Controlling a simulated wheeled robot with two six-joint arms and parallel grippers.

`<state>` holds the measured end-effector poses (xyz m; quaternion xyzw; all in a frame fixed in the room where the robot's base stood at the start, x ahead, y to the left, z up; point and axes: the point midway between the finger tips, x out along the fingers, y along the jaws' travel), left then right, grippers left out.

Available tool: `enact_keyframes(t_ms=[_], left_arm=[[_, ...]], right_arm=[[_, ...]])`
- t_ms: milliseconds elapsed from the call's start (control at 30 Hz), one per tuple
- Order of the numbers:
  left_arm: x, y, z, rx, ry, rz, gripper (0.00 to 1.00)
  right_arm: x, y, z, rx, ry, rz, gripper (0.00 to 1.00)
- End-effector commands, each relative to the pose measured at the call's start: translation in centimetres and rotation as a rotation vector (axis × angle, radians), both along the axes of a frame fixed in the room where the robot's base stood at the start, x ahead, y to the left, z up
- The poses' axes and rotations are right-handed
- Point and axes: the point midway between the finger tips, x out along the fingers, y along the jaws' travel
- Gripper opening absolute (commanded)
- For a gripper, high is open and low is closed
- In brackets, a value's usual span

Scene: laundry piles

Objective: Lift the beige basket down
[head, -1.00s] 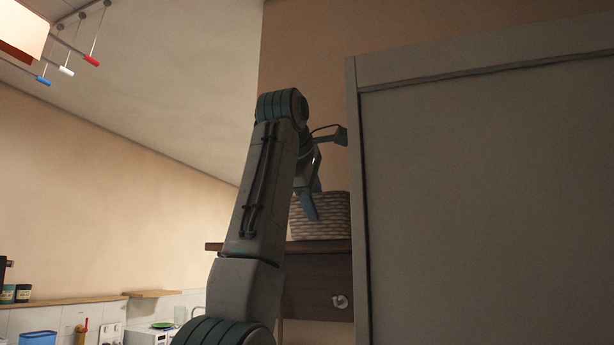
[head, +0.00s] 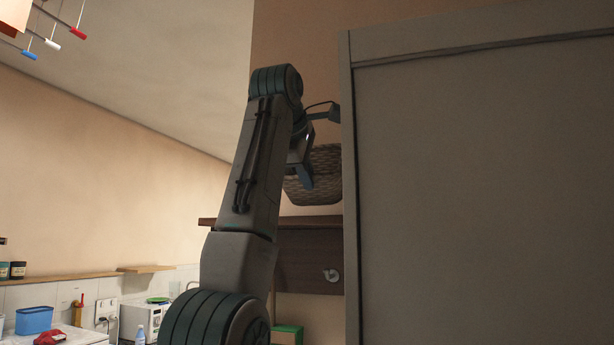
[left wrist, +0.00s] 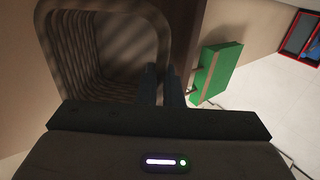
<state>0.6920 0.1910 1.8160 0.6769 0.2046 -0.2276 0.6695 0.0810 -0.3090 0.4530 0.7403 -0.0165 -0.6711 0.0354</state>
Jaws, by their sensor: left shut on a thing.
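The beige basket (head: 325,163) is woven and looks grey-brown in the dim light. In the head view it hangs a little above the brown wooden shelf (head: 310,237), with a gap under it. Its right side is hidden behind the tall panel, and my arm covers part of its left. My left gripper (head: 306,182) is shut on the basket's rim. In the left wrist view the gripper's fingers (left wrist: 164,84) pinch the rim of the basket (left wrist: 150,25), whose ribbed inside faces the camera. My right gripper is out of view.
A tall grey cabinet panel (head: 480,200) fills the right, close to the basket and my arm. A green box (head: 288,335) is low beneath the shelf, and it also shows in the left wrist view (left wrist: 222,72). A kitchen counter with a blue container (head: 34,320) lies lower left.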

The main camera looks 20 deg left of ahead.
Motion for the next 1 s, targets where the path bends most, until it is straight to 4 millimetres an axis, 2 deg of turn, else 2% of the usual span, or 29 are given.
enact_keyframes(t_ms=[300,433,767,1000], left_arm=[[0.0,0.0,2.2,0.000,-0.001,0.000,0.00],[-0.1,0.0,2.3,0.000,-0.001,0.000,0.00],[-2.9,0.1,1.9,0.000,-0.003,0.000,0.00],[-4.9,0.2,1.8,0.000,-0.002,0.000,0.00]], right_arm=[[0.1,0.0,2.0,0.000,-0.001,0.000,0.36],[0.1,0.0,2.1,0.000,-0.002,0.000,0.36],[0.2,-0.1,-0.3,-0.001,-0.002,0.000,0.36],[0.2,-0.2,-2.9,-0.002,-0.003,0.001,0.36]])
